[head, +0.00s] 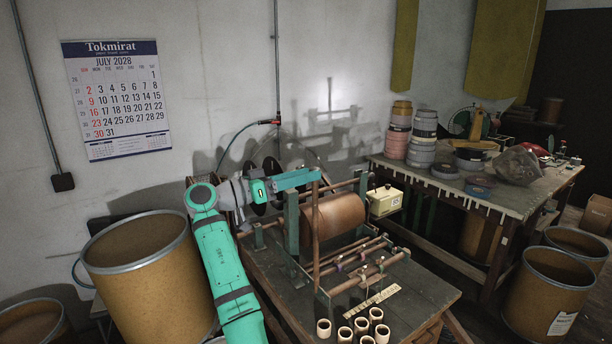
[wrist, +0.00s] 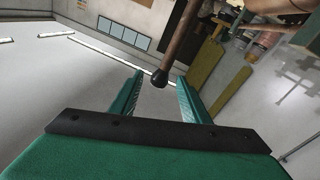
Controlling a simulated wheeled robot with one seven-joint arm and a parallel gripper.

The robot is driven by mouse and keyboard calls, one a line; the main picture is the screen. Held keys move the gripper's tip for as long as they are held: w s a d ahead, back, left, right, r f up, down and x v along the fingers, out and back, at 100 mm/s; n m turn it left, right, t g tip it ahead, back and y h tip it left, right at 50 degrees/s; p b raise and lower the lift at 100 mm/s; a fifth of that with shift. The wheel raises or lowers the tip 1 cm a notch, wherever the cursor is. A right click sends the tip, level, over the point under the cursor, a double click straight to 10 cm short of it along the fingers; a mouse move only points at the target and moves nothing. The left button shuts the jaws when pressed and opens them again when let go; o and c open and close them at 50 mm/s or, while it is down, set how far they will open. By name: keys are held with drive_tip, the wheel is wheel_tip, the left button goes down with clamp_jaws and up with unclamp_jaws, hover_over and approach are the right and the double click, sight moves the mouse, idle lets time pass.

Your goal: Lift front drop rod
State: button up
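The winding machine has a slim brown rod (head: 316,235) standing nearly upright at its front, which seems to be the front drop rod. In the wrist view a brown rod (wrist: 179,42) with a dark rounded end lies between the fingertips. My gripper (head: 317,174) is at the upper end of the upright rod in the head view. In the wrist view its two green fingers (wrist: 160,79) are spread, with gaps on both sides of the rod end. I cannot tell how deep the rod sits between them.
A large brown roll (head: 335,215) lies behind the rod, with several thin horizontal rods at the machine's front. Several small cores (head: 362,326) stand on the table (head: 275,285). A big drum (head: 140,265) is left of my arm. A workbench (head: 450,185) with tape rolls is at right.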

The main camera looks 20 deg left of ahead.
drive_tip(key=shift+d+r, duration=0.1)
drive_tip(key=shift+d, duration=0.05)
drive_tip(key=r+v, duration=0.1)
drive_tip(key=v, duration=0.9)
drive_tip(key=shift+s+a+f, duration=0.25)
drive_tip(key=shift+a+f, duration=0.1)
drive_tip(key=shift+f, duration=0.15)
